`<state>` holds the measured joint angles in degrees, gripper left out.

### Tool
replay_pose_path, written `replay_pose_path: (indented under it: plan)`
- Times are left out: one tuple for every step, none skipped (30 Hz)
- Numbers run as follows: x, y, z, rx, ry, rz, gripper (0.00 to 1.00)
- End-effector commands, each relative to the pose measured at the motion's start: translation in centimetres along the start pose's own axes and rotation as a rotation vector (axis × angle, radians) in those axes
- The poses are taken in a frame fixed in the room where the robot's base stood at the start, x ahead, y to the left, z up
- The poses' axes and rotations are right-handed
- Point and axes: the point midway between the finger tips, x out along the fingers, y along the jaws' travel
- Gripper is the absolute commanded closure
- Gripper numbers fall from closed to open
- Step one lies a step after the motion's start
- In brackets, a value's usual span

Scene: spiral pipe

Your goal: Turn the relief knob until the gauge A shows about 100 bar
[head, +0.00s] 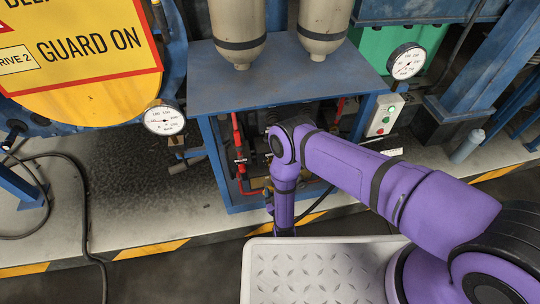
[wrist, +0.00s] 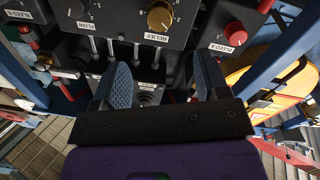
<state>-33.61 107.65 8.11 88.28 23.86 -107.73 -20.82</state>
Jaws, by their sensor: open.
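The relief knob (wrist: 160,16) is a round brass knob on a dark panel at the top middle of the wrist view, with a RELIEF label below it. My gripper (wrist: 161,78) is open, its two blue fingers spread wide below the knob in the picture, apart from it and with nothing held. In the head view my arm reaches into the blue frame and the gripper is hidden. Two white dial gauges show there: a left gauge (head: 164,120) and a right gauge (head: 406,61). I cannot tell which is gauge A, and their readings are too small to be sure of.
A red BLEED A knob (wrist: 236,32) sits right of the relief knob, and a black FLOW knob (wrist: 84,4) left of it. Metal rods (wrist: 115,48) stand below the panel. The blue bench frame (head: 290,72) encloses the space around my arm.

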Motion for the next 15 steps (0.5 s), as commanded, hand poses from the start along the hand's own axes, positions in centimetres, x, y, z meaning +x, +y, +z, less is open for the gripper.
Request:
replay_pose_path:
  plan:
    - [-0.1, 0.0, 0.1, -0.001, 0.0, 0.0, 0.32]
    - [-0.1, 0.0, 0.1, -0.001, 0.001, 0.0, 0.32]
    - [0.0, 0.0, 0.1, -0.001, 0.001, 0.0, 0.32]
    - [0.2, 0.0, 0.1, -0.001, 0.001, 0.001, 0.32]
    - [0.4, 0.0, 0.1, -0.001, 0.002, 0.001, 0.32]
    - [0.8, 0.0, 0.1, -0.001, 0.002, 0.001, 0.32]
    - [1.1, 0.0, 0.1, 0.0, 0.003, 0.001, 0.32]
    - [1.6, 0.0, 0.0, 0.0, 0.004, 0.002, 0.32]
    - [2.2, 0.0, 0.0, 0.0, 0.004, 0.002, 0.32]
    - [2.7, 0.0, 0.0, 0.0, 0.004, 0.002, 0.32]
    - [3.2, 0.1, 0.0, -0.001, 0.004, 0.003, 0.32]
    - [4.0, 0.0, 0.0, 0.0, 0.004, 0.004, 0.32]
    - [4.5, 0.1, 0.0, 0.0, 0.004, 0.004, 0.32]
    - [5.0, 0.1, 0.0, 0.0, 0.004, 0.003, 0.32]
    - [5.8, 0.0, 0.0, 0.0, 0.004, 0.002, 0.32]
